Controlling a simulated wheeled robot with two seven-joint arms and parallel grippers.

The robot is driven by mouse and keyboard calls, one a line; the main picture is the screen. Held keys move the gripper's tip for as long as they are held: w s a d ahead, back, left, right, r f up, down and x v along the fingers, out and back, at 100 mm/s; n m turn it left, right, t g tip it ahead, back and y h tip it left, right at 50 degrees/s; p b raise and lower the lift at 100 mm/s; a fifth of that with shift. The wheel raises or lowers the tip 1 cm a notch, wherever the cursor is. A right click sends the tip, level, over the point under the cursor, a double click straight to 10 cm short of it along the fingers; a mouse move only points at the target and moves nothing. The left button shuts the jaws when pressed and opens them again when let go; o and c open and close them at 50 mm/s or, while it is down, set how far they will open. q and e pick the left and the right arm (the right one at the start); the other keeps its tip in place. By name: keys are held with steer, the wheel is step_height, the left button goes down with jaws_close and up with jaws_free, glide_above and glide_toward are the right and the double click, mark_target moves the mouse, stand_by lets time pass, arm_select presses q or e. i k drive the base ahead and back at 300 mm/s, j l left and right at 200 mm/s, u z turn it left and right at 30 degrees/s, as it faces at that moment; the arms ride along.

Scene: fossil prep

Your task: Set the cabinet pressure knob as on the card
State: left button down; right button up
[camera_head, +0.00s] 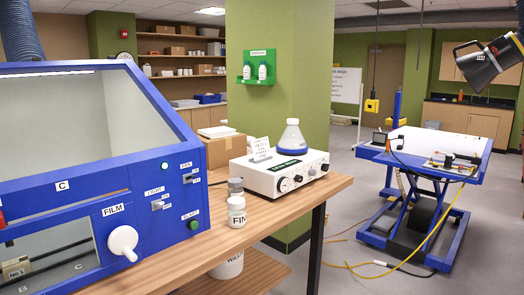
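A blue blasting cabinet (150,185) with a sloped clear window stands on the wooden bench at the left. The knob pointers are too small to read. A small white card (239,147) with printed text leans on top of the box; its text cannot be read. A large white round knob (123,241) sits on the cabinet front below a FILM label. Neither of my grippers is in view.
A white bottle (236,207) stands on the bench between cabinet and box. A blue-and-white flask (292,138) stands on the box. A cardboard box (223,149) is behind. A blue lift table (425,160) stands at the right, with cables on the floor.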

mark_target(297, 178)
steer(key=i+l, duration=0.35)
steer(key=l, duration=0.15)
steer(key=i+l, duration=0.3)
steer(key=l, duration=0.25)
steer(key=i+l+z, duration=0.1)
steer(key=i+l, duration=0.25)
steer(key=l, duration=0.15)
steer(key=i+l, duration=0.3)
steer(key=l, duration=0.2)
steer(key=i+l+z, duration=0.1)
steer(key=i+l, duration=0.25)
steer(key=l, duration=0.15)
